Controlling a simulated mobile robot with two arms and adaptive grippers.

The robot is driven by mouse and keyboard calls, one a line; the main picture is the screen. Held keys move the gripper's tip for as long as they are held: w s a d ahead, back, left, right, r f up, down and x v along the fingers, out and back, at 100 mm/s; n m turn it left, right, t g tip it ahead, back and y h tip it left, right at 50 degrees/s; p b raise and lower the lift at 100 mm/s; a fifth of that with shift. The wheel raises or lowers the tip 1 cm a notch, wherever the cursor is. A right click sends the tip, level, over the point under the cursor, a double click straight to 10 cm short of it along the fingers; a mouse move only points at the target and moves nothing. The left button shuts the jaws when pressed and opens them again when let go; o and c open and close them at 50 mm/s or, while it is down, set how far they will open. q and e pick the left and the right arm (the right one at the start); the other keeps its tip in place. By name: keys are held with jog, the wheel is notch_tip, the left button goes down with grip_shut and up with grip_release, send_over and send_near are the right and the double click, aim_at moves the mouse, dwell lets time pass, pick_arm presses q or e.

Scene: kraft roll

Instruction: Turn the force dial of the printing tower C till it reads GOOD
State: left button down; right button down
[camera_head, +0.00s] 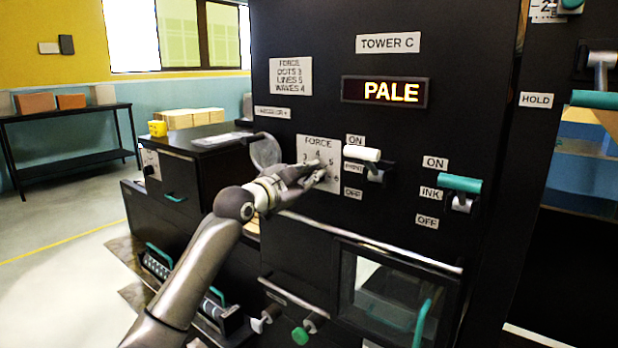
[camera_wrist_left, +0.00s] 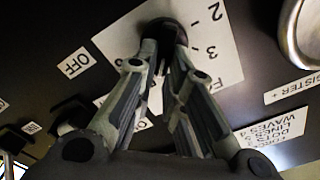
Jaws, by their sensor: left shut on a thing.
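Tower C is a black panel with a TOWER C label (camera_head: 388,42). Its display (camera_head: 385,91) reads PALE in yellow letters. The force dial sits on a white FORCE plate (camera_head: 313,148) with numbers around it. My left gripper (camera_head: 318,172) is at that plate, with its fingers covering the dial. In the left wrist view the fingers (camera_wrist_left: 163,50) close on the dark force dial (camera_wrist_left: 163,25), and the plate (camera_wrist_left: 215,40) shows 2 and 3 beside it. The dial's pointer is hidden, so its setting cannot be read. My right gripper is not in view.
Right of the dial are a white-handled lever (camera_head: 362,153) and a teal INK lever (camera_head: 459,183), each between ON and OFF labels. A round metal knob or disc (camera_head: 265,151) is left of the plate. A sign (camera_head: 290,77) lists DOTS 3, LINES 5, WAVES 4.

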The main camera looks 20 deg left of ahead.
pick_arm(q)
jog(key=shift+f+m, duration=0.1)
jog(key=shift+m, duration=0.3)
jog(key=c, duration=1.5)
grip_release()
jog(key=v, duration=1.2)
